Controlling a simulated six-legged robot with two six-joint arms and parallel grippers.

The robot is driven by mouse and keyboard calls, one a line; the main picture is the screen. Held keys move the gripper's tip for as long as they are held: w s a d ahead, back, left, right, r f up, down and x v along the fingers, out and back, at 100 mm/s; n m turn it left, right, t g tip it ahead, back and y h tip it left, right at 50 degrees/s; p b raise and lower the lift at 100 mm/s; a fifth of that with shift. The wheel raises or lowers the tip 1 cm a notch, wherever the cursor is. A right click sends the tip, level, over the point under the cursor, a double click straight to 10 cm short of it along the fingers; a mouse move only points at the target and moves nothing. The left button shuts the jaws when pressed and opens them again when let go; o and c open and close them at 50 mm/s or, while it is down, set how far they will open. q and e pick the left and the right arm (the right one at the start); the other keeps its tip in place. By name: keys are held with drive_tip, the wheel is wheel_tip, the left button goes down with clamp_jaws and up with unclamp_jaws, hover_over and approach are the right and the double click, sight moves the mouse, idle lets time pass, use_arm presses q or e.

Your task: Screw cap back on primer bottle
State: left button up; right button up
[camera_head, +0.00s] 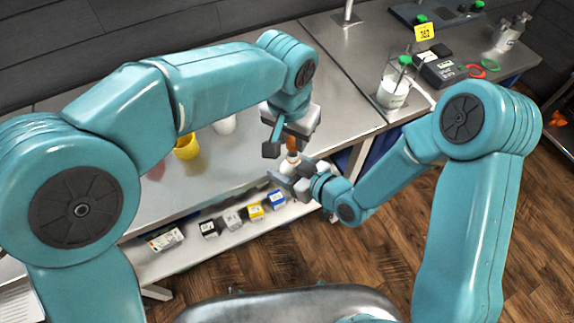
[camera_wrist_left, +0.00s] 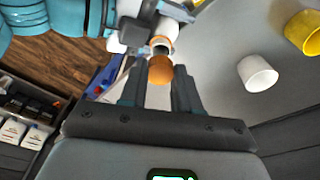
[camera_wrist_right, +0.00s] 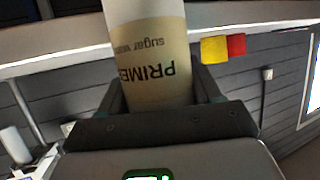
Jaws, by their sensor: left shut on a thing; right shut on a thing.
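The primer bottle (camera_wrist_right: 150,65), pale with a cream label reading "PRIMER" and "sugar water", is gripped between the fingers of my right gripper (camera_wrist_right: 160,95). In the head view the bottle (camera_head: 290,163) shows small above the front edge of the bench, beside my right gripper (camera_head: 297,178). My left gripper (camera_head: 290,138) is directly above it, shut on the orange cap (camera_head: 292,145). In the left wrist view the cap (camera_wrist_left: 160,70) sits between the fingertips, with the bottle's neck (camera_wrist_left: 161,42) just beyond. I cannot tell whether cap and neck touch.
A yellow cup (camera_head: 186,148) and a white cup (camera_head: 225,125) stand on the bench to the left. Several small boxes, one yellow (camera_head: 255,211), line the lower shelf. A white beaker (camera_head: 393,92) stands at the right. Wooden floor lies in front.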

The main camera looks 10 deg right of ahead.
sight(292, 172)
use_arm(q)
drive_tip(key=shift+f, duration=0.45)
drive_tip(key=shift+s, duration=0.1)
idle(0.4)
drive_tip(key=shift+f, duration=0.9)
drive_tip(key=shift+f, duration=0.5)
